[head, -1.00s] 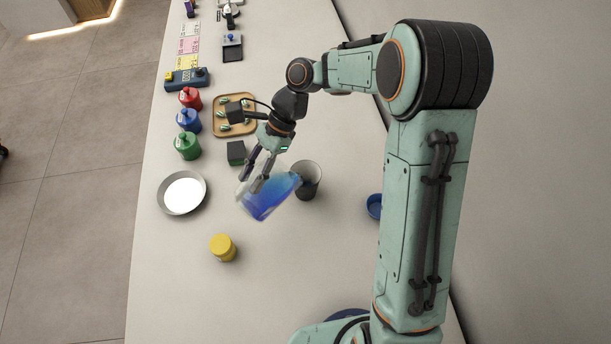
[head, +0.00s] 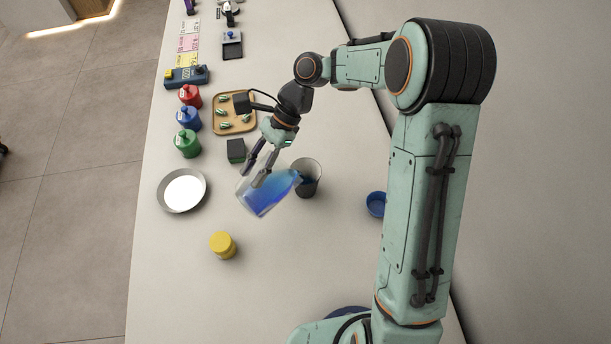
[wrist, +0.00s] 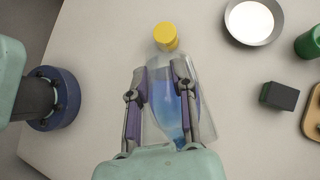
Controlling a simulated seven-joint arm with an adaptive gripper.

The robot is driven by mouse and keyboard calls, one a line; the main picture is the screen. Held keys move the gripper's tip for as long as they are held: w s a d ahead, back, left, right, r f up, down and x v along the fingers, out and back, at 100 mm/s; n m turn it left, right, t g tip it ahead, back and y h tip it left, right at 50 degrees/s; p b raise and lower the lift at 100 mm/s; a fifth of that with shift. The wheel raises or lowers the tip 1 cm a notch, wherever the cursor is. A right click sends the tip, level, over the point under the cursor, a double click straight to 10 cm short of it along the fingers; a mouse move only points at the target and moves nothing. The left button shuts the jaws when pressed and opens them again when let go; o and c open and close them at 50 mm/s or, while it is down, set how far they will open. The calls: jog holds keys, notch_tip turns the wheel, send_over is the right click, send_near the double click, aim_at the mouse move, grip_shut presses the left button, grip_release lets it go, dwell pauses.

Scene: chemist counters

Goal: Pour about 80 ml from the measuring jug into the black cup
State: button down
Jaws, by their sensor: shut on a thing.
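The measuring jug (head: 268,192) is clear and holds blue liquid. It is tilted to the right in the head view, with its mouth side at the black cup. My gripper (head: 254,178) is shut on the jug; in the wrist view its fingers lie along both sides of the jug (wrist: 172,113). The black cup (head: 309,183) stands upright on the counter just right of the jug. Its inside is partly hidden, and I cannot tell how much liquid is in it. The cup does not show in the wrist view.
A yellow-lidded jar (head: 223,246) stands in front of the jug. A white-filled dish (head: 182,191), green (head: 187,144), blue (head: 188,120) and red (head: 190,97) bottles stand left.

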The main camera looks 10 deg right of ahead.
aim_at(242, 199)
jog(key=shift+w+d+r+y+p, duration=0.15)
jog(key=shift+d+r+y+p, duration=0.15)
jog(key=shift+p, duration=0.25)
dwell(0.4)
jog(key=shift+s+a+f, duration=0.2)
jog(key=shift+a, duration=0.1)
jog(key=f+h, duration=0.1)
jog(key=s+a+f+t+h, duration=0.1)
jog(key=a+f+t+h, duration=0.1)
jog(key=h, duration=0.1)
jog(key=shift+s+a+f, duration=0.25)
jog(key=shift+s+f, duration=0.05)
jog(key=shift+f, duration=0.05)
jog(key=shift+s+a+f+t+h, duration=0.1)
jog(key=shift+a+f+t+h, duration=0.15)
jog(key=shift+f+t+h, duration=0.35)
jog(key=shift+f, duration=0.1)
jog(key=shift+b, duration=0.3)
dwell(0.5)
jog(key=s+a+f+t+h+b, duration=0.2)
jog(key=a+f+h, duration=0.1)
jog(key=s+a+f+h+b, duration=0.1)
jog(key=a, duration=0.1)
jog(key=shift+s+f+t+h, duration=0.1)
jog(key=shift+f+t+h, duration=0.15)
jog(key=shift+t+h, duration=0.15)
jog(key=shift+s+a+r+t+h+b, duration=0.2)
jog(key=shift+a+r+t+h+b, duration=0.35)
jog(key=shift+h+b, duration=0.35)
